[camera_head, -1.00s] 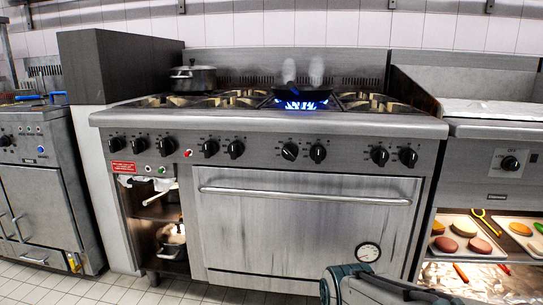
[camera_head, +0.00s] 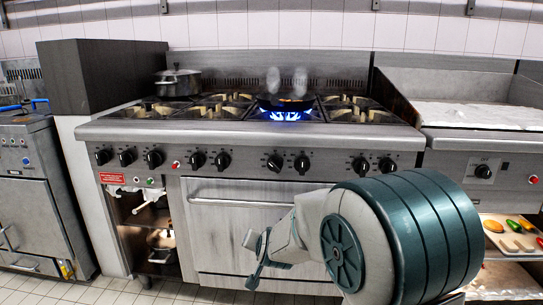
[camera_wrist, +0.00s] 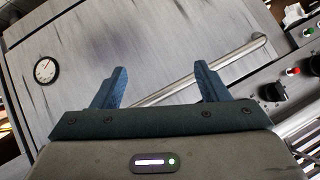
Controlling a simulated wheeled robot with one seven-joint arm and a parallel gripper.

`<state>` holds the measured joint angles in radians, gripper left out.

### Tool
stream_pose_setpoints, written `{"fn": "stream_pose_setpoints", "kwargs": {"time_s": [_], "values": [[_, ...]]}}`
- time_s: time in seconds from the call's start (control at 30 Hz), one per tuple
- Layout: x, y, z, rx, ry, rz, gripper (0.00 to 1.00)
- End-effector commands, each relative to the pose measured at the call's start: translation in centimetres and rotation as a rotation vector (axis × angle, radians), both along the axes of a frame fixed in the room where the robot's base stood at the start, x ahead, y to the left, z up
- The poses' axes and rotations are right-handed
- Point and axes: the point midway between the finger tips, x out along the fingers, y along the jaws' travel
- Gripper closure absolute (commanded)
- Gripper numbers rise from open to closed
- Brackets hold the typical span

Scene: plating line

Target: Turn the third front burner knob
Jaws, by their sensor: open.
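A row of black burner knobs runs along the steel front panel of the range (camera_head: 250,133). Counting from the left, the third knob (camera_head: 154,159) is above the open shelf bay, left of a red button. Several more knobs follow to its right. My gripper (camera_head: 253,262) is in front of the oven door, lower than the knobs and apart from them. In the wrist view my gripper (camera_wrist: 159,70) shows two blue fingers spread open with nothing between them but the door and its handle (camera_wrist: 215,68). Two knobs (camera_wrist: 272,92) show at the right edge there, tilted.
A pan (camera_head: 286,102) sits over a lit blue flame (camera_head: 290,115). A lidded pot (camera_head: 178,83) stands at the back left. The oven handle (camera_head: 235,203) sticks out below the knobs. A griddle (camera_head: 465,115) with its own knob adjoins at right.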

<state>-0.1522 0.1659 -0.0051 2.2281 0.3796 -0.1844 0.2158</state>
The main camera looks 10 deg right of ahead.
Motion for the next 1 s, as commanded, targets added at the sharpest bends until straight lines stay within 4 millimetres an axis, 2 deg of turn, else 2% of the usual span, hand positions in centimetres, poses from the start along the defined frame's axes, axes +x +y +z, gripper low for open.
{"fn": "stream_pose_setpoints", "kwargs": {"time_s": [0.03,0.1,0.2,0.4,0.53,0.7,0.87,1.0], "values": [[1.8,0.3,1.3,0.018,-0.053,-0.039,0.32],[4.1,0.4,2.4,0.041,-0.144,-0.101,0.32],[6.9,0.4,4.0,0.070,-0.274,-0.193,0.32],[10.4,0.0,6.7,0.100,-0.536,-0.372,0.32],[11.2,-0.2,8.1,0.099,-0.705,-0.477,0.32],[10.8,-0.3,9.1,0.081,-0.881,-0.571,0.32],[10.3,-0.4,9.5,0.066,-0.965,-0.610,0.32],[10.7,-0.8,9.6,0.065,-0.982,-0.619,0.32]]}}
